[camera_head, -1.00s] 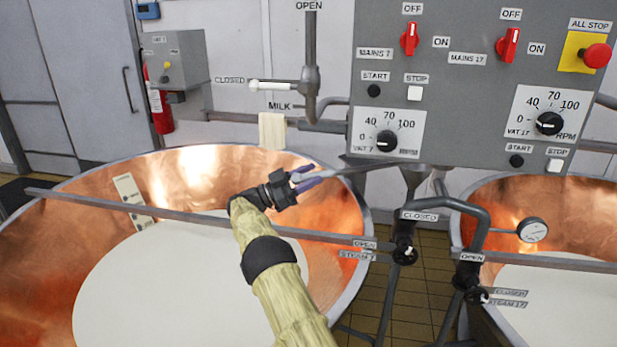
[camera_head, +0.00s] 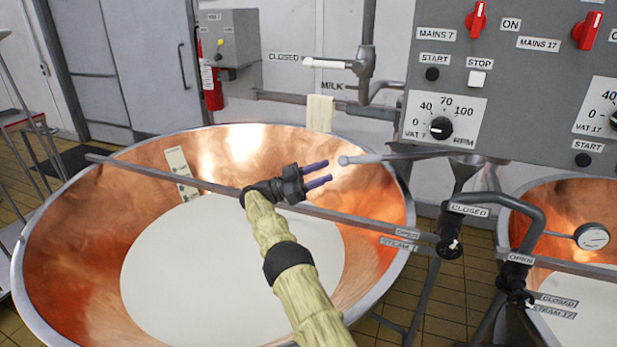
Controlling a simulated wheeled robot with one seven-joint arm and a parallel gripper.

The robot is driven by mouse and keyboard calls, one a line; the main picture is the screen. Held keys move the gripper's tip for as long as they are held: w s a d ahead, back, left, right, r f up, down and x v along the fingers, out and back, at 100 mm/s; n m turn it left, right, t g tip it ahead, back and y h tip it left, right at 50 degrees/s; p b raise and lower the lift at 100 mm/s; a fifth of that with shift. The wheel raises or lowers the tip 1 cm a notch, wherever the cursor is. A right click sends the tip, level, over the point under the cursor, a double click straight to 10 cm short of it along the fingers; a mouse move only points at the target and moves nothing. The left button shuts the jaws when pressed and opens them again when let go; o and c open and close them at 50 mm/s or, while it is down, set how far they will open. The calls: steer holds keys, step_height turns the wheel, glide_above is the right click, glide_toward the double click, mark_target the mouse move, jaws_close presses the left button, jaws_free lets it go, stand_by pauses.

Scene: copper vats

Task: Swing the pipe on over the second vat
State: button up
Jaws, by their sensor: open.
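The pipe is a thin grey tube (camera_head: 410,157) below the control panel. Its rounded free end points left and lies over the back right of the left copper vat (camera_head: 75,235) in the picture. My gripper (camera_head: 330,171) is open, its two purple fingers pointing right at the pipe's free end. A small gap shows between the fingertips and the pipe; the depth between them is hard to judge. The right copper vat (camera_head: 568,208) is partly cut off by the picture edge. Both vats hold white liquid.
A straight grey bar (camera_head: 215,188) crosses the left vat under my gripper. Bent steam pipes (camera_head: 535,215) and valves stand between the vats. The grey control panel (camera_head: 540,90) hangs above the pipe. A dial gauge (camera_head: 591,236) sits by the right vat.

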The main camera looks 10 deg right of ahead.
steer(key=shift+v, duration=0.9)
steer(key=shift+s, duration=0.1)
